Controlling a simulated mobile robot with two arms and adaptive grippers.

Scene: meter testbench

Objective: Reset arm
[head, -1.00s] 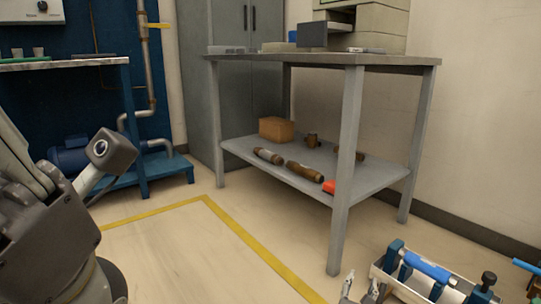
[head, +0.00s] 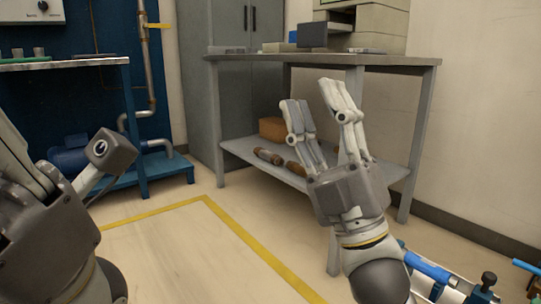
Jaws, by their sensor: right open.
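My right gripper (head: 313,95) is raised in front of the grey workbench, with its light fingers pointing up and spread apart. It is open and nothing shows between the fingers. Its arm comes up from the lower right. My left arm (head: 50,240) stands close to the camera at the left edge. Light and dark parts of its gripper seem to show there, cut off by the frame, so its jaw state is unclear.
The grey workbench (head: 408,66) carries boxes on top. Brown cylinders (head: 268,156) and a cardboard box (head: 272,129) lie on its lower shelf, partly hidden. A rack with blue parts (head: 428,268) is at lower right. Yellow-lined floor (head: 170,255) is clear.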

